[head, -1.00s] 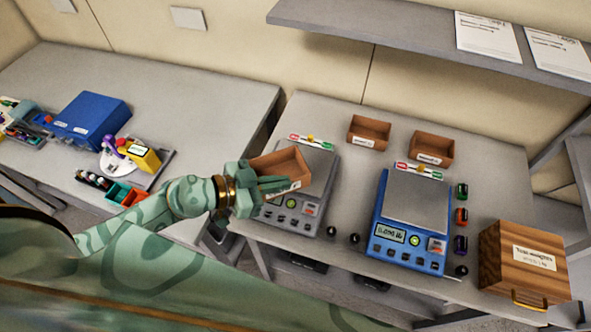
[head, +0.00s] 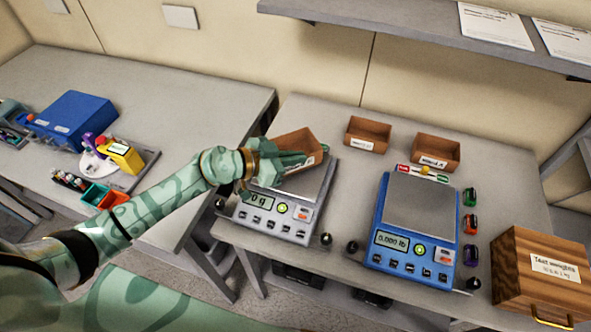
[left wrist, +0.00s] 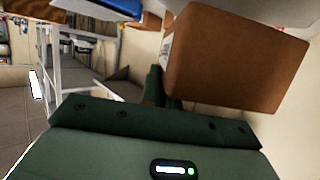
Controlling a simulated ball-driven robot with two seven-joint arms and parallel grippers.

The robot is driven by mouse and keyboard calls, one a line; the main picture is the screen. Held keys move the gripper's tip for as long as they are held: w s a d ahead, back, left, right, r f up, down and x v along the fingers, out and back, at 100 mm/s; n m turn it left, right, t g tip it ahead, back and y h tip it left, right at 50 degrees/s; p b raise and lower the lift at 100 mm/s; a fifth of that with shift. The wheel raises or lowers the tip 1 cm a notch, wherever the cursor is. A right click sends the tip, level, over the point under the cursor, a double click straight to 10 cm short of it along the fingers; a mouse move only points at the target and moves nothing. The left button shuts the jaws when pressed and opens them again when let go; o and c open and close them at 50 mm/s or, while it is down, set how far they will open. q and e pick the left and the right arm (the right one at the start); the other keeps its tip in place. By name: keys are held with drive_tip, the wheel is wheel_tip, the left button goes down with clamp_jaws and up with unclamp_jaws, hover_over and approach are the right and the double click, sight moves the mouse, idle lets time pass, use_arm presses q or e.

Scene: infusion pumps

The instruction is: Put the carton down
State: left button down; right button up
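The brown open-topped carton (head: 296,143) is in my left gripper (head: 284,160), above the far part of the grey scale (head: 275,215). It is tilted in the head view; I cannot tell whether it touches the scale's plate. In the left wrist view the carton (left wrist: 235,60) fills the upper right, close against the dark green fingers. The fingers appear shut on its near wall. The grey scale's display reads about 0 g. My right gripper is not in view.
A blue scale (head: 415,230) stands to the right, its plate empty. Two more brown cartons (head: 367,133) (head: 435,150) stand at the back. A wooden box (head: 540,275) stands at the right. Small dark knobs or weights (head: 326,239) lie near the front edge.

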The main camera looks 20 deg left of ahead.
sight(295, 171)
use_arm(q)
drive_tip(key=f+b, duration=0.3)
drive_tip(key=f, duration=0.1)
drive_tip(key=shift+w+d, duration=0.1)
drive_tip(key=shift+w, duration=0.15)
drive_tip(key=shift+r, duration=0.2)
drive_tip(key=c, duration=1.7)
unclamp_jaws()
